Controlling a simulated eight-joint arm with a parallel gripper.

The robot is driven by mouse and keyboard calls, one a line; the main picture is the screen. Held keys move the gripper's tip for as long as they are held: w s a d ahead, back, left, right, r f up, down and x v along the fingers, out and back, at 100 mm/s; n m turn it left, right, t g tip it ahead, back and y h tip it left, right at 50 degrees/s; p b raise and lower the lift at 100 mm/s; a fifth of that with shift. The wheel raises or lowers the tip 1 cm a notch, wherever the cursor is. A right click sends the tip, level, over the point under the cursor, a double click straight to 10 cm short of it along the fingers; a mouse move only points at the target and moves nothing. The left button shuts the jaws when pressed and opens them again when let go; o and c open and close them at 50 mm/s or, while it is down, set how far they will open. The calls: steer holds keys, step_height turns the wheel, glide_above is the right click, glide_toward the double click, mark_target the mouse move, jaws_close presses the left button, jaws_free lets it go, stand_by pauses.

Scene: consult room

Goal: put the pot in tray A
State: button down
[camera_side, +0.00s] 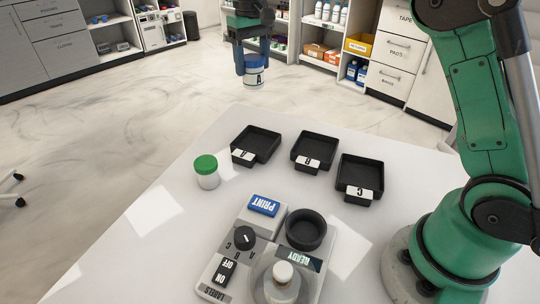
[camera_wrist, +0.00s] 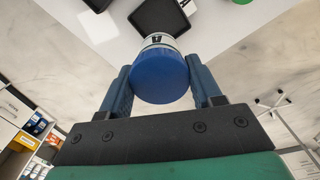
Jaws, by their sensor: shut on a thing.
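A white pot with a blue lid and a label reading A (camera_side: 255,80) hangs upright in my gripper (camera_side: 254,68), high above the floor beyond the table's far edge. In the wrist view my gripper (camera_wrist: 160,88) has its blue fingers on both sides of the pot's blue lid (camera_wrist: 160,76). Tray A (camera_side: 258,140) is the leftmost of three black trays on the white table, and its inside looks empty. The pot is apart from it, higher and farther back. A black tray (camera_wrist: 160,17) shows beyond the pot in the wrist view.
Tray B (camera_side: 315,146) and tray C (camera_side: 361,170) stand right of tray A. A green-lidded white pot (camera_side: 206,174) stands in front of tray A. A label machine (camera_side: 262,250) with PRINT button, dial, black round holder (camera_side: 306,229) and white-capped part fills the table front.

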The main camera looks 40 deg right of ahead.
step_height(320, 180, down, 15)
steer(key=shift+f, duration=0.1)
stand_by(0.3)
steer(key=shift+f, duration=0.2)
steer(key=shift+c, duration=0.8)
jaws_free()
